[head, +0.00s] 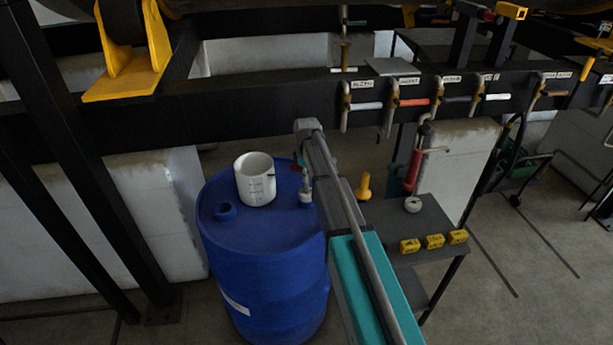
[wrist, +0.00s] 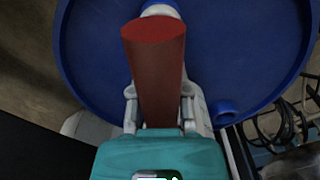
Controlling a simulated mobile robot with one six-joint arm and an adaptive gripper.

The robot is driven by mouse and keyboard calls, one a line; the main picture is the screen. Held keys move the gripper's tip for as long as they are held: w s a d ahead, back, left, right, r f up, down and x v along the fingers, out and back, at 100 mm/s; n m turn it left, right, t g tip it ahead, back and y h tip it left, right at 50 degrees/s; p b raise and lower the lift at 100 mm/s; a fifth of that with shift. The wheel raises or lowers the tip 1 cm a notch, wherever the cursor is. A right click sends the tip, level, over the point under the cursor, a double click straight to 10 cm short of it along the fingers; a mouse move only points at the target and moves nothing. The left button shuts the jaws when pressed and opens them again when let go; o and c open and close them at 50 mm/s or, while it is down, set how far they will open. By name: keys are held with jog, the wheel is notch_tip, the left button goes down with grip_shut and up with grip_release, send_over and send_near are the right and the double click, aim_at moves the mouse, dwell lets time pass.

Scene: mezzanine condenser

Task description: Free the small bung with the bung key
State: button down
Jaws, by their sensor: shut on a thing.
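My gripper (wrist: 160,98) is shut on a dark red cylindrical handle (wrist: 155,60), which looks like the bung key's, above the blue drum's top. The handle's round end faces the wrist camera, and whatever is at its other end is hidden. In the head view, a small grey upright fitting (head: 306,190) with a pale base stands at the drum's right edge, close beside my arm. I cannot tell whether it is the small bung or part of the key. A larger blue bung (head: 225,211) sits at the left; a blue stub also shows in the wrist view (wrist: 226,112).
A white beaker (head: 255,185) stands on the blue drum (head: 265,270). Right of my arm, a dark table (head: 435,225) holds a yellow peg-like piece (head: 364,187), a white ring (head: 412,204) and yellow blocks (head: 433,241). A black beam with pipes and valves (head: 400,100) runs behind.

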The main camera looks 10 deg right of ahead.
jog(key=n, duration=0.6)
jog(key=shift+n, duration=0.4)
jog(key=n, duration=0.7)
jog(key=shift+r, duration=0.15)
jog(key=shift+a+r+p, duration=0.1)
jog(key=shift+r+p, duration=2.25)
jog(key=shift+p, duration=0.15)
